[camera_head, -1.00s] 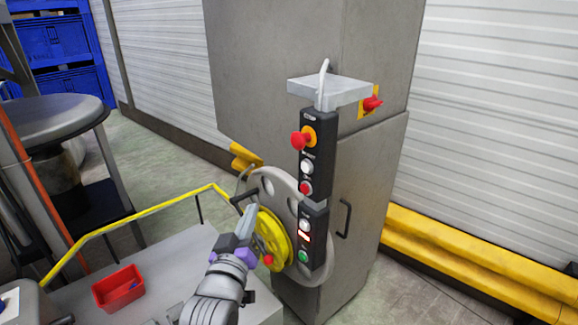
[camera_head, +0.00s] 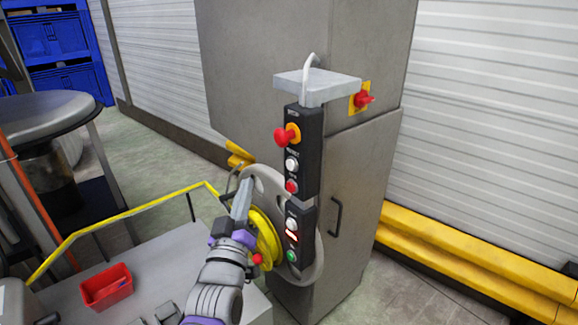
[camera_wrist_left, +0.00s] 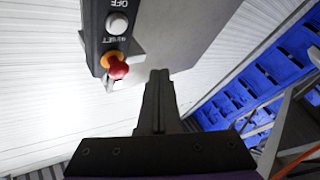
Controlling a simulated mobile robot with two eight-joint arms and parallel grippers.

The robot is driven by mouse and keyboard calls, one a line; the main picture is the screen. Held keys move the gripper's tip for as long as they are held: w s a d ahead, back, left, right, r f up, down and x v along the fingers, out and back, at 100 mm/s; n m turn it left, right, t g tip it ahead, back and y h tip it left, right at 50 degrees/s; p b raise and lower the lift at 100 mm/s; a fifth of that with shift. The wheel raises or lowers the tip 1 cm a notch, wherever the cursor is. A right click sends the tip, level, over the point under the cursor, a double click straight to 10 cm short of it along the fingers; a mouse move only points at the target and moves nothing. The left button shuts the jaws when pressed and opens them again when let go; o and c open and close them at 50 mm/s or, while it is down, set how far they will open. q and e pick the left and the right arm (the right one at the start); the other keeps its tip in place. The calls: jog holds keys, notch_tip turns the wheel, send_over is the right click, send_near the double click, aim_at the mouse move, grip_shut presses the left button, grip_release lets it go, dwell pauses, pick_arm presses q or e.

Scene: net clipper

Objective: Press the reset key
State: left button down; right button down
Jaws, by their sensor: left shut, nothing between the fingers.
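The reset key is the upper white button (camera_head: 291,164) on a black control panel (camera_head: 309,150), below a red mushroom button (camera_head: 288,136) on an orange ring. In the left wrist view the white button (camera_wrist_left: 117,23) sits by a RESET label, with the red mushroom button (camera_wrist_left: 116,67) nearer my fingers. My left gripper (camera_head: 242,196) is shut and empty, its narrow fingers pointing up. It is left of and below the key, apart from the panel. In the left wrist view its fingertips (camera_wrist_left: 159,76) are right of the mushroom button. My right gripper is out of view.
Below the key are a red button (camera_head: 291,186), another white button (camera_head: 291,223) and a green button (camera_head: 292,255). A grey shelf (camera_head: 318,88) tops the panel. A yellow reel (camera_head: 265,237) and grey disc are close beside my left gripper. A red bin (camera_head: 106,287) stands at lower left.

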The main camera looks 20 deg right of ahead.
aim_at(286, 162)
pick_arm(q)
jog(key=w+d+b, duration=0.1)
jog(key=w+d, duration=0.1)
jog(key=d, duration=0.5)
jog(key=shift+w+d, duration=0.4)
dwell(1.7)
jog(key=shift+w+d, duration=0.15)
jog(key=shift+d, duration=0.25)
jog(key=shift+w+d, duration=0.1)
jog(key=shift+d, duration=0.3)
dwell(0.6)
jog(key=shift+a, duration=0.1)
jog(key=shift+s+a, duration=0.25)
jog(key=shift+a, duration=0.45)
